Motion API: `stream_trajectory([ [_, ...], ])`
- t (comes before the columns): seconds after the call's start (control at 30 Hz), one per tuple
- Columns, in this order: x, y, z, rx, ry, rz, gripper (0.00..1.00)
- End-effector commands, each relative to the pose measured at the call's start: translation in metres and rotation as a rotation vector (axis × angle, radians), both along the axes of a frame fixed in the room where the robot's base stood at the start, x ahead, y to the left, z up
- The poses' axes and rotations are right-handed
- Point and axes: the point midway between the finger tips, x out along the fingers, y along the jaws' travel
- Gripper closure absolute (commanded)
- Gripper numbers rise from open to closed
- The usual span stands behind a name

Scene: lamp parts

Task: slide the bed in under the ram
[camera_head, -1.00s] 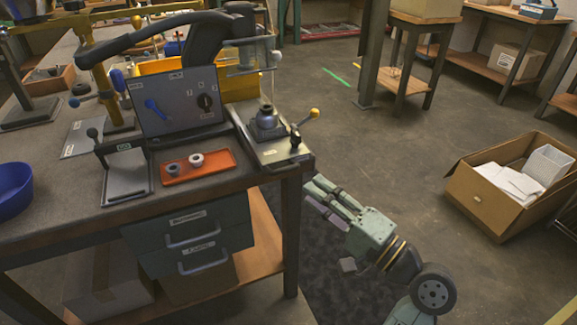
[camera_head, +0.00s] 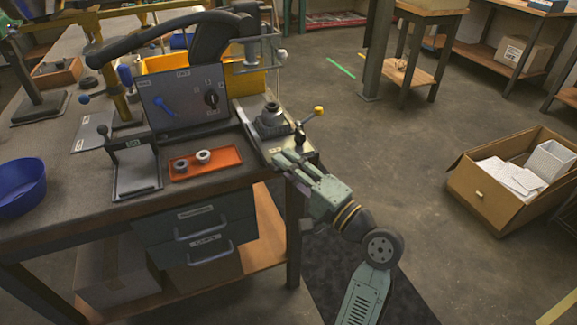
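The bed (camera_head: 278,144) is a pale metal slide at the bench's right edge, carrying a grey block with a round stepped part (camera_head: 271,116). A dark upright handle (camera_head: 300,138) stands at its front right. The ram (camera_head: 250,52) hangs under the big black press arm (camera_head: 160,32), behind and above the bed. The bed's load stands forward of the ram, not beneath it. My gripper (camera_head: 284,163) is at the bed's front end, just below the dark handle. Whether it touches the bed or handle is unclear. Its finger gap is too small to judge.
A lever with a yellow knob (camera_head: 319,110) sticks out to the right of the handle. An orange tray (camera_head: 207,164) with two small rings lies left of the bed. A panel with a blue switch (camera_head: 185,104) stands behind the tray.

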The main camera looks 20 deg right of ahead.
Motion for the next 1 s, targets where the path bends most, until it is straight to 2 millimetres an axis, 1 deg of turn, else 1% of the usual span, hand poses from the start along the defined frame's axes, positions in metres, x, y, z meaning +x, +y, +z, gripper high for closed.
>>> stream_trajectory([
  [0.03,-0.0001,0.0000,0.0001,0.000,0.000,0.000,0.78],
  [0.37,-0.0002,0.0000,0.0001,0.000,0.000,0.000,1.00],
  [1.0,-0.0002,0.0000,0.0000,-0.001,0.000,0.000,1.00],
])
